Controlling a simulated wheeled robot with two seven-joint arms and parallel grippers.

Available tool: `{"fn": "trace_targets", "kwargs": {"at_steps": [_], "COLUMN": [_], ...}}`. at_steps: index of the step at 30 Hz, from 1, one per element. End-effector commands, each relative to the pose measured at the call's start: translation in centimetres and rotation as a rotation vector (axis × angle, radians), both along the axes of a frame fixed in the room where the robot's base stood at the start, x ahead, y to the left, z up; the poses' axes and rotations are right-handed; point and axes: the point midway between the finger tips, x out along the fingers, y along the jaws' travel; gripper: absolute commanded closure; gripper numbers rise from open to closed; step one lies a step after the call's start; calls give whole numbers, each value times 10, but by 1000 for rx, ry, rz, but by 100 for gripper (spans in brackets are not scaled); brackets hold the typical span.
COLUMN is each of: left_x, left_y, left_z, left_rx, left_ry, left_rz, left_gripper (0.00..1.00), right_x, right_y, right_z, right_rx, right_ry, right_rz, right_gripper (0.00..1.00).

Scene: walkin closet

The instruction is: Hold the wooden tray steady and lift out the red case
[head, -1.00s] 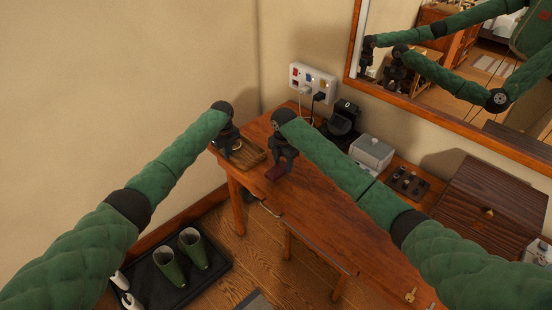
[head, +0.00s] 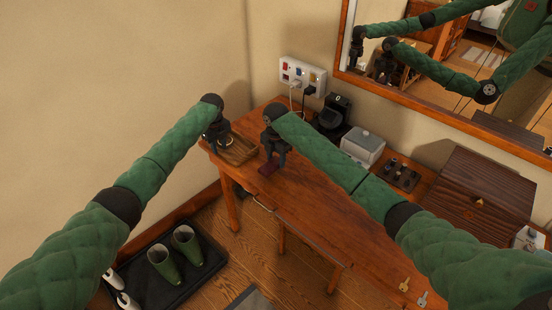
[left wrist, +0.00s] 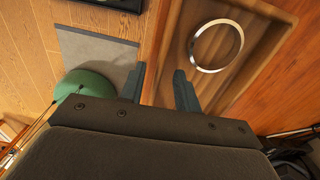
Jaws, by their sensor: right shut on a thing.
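The wooden tray (head: 240,154) sits on the far left end of the wooden table. A metal ring lies in the tray in the left wrist view (left wrist: 195,55). My left gripper (left wrist: 160,88) is at the tray's near side, its fingers apart with the tray's side wall between them; firm contact is not clear. It also shows in the head view (head: 217,140). My right gripper (head: 272,160) is shut on the dark red case (head: 268,172), to the right of the tray and outside it. Whether the case touches the table is unclear.
A black stand (head: 333,118), a grey box (head: 362,147), a small dark tray (head: 397,174) and a brown wooden box (head: 470,195) line the table's back. A socket panel (head: 302,75) and a mirror are on the wall. Green boots (head: 175,256) stand on a floor mat.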

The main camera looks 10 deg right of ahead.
Motion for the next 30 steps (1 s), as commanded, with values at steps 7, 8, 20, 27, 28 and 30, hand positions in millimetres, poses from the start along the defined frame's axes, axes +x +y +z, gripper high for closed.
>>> {"fn": "trace_targets", "kwargs": {"at_steps": [7, 8, 20, 27, 28, 30], "left_x": [1, 1, 1, 0, 0, 1], "left_y": [0, 0, 0, 0, 0, 0], "left_z": [47, 53, 102, 105, 105, 105], "left_rx": [0, 1, 0, 0, 0, 0], "left_ry": [-2, -2, 0, 1, 1, 1], "left_rz": [0, 0, 1, 7, 13, 38], "left_gripper": [68, 68, 68, 68, 68, 68], "right_x": [0, 0, 0, 0, 0, 0], "right_y": [0, 0, 0, 0, 0, 0], "right_z": [0, 0, 0, 0, 0, 0], "right_rx": [0, 0, 0, 0, 0, 0], "right_ry": [0, 0, 0, 0, 0, 0], "right_rz": [0, 0, 0, -8, -15, -49], "right_gripper": [80, 80, 80, 80, 80, 80]}}
